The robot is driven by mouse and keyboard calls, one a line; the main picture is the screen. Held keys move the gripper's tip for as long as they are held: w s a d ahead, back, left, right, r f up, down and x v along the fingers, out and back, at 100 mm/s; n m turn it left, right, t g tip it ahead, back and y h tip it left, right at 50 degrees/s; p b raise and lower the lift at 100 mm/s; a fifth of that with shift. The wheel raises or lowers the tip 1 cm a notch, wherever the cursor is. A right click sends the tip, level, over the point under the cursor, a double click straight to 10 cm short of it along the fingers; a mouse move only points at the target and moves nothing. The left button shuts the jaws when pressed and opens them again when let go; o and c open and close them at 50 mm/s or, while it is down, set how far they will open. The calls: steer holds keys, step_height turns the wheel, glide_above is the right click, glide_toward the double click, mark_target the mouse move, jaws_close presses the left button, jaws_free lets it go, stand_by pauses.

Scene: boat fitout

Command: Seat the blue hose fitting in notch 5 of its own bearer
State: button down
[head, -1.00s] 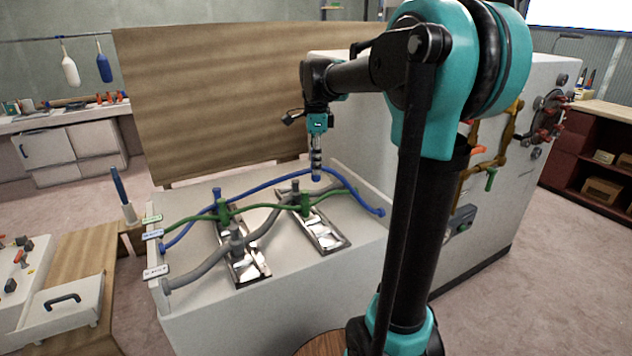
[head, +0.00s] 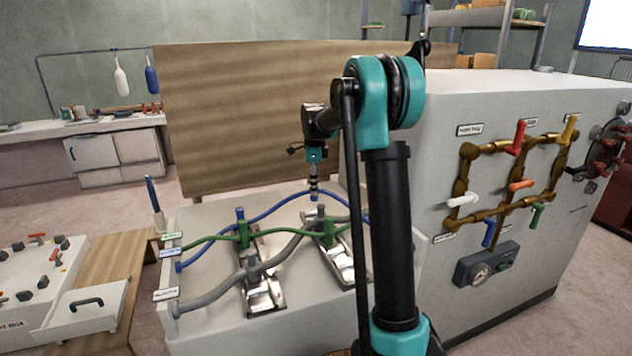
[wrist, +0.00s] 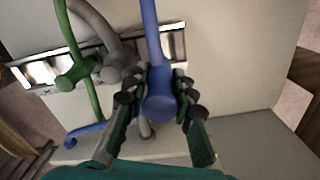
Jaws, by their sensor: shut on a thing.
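The blue hose fitting (wrist: 158,103) is between the fingers of my gripper (wrist: 157,100) in the wrist view. The jaws are shut on it, and the blue hose (wrist: 150,35) runs up from it. In the head view my gripper (head: 314,192) is behind the right metal bearer (head: 352,277), with the fitting mostly hidden at its tip. In the wrist view the fitting is beside a metal bearer (wrist: 38,72), apart from it. A green fitting (wrist: 75,73) and a grey fitting (wrist: 113,68) are at that bearer. Notch numbers are not readable.
A left metal bearer (head: 265,297) carries green (head: 205,237) and grey (head: 207,296) hoses. A brown panel (head: 250,115) stands behind the bench. A white cabinet with brass pipes and coloured valve handles (head: 517,185) stands to the right. Bare bench top lies around the bearers.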

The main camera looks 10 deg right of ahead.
steer(key=shift+w+a+f, duration=0.1)
steer(key=shift+w+f, duration=0.2)
steer(key=shift+f, duration=3.3)
steer(key=shift+f, duration=0.6)
steer(key=c, duration=1.2)
jaws_free()
step_height(320, 180, up, 12)
steer(key=shift+r, duration=0.1)
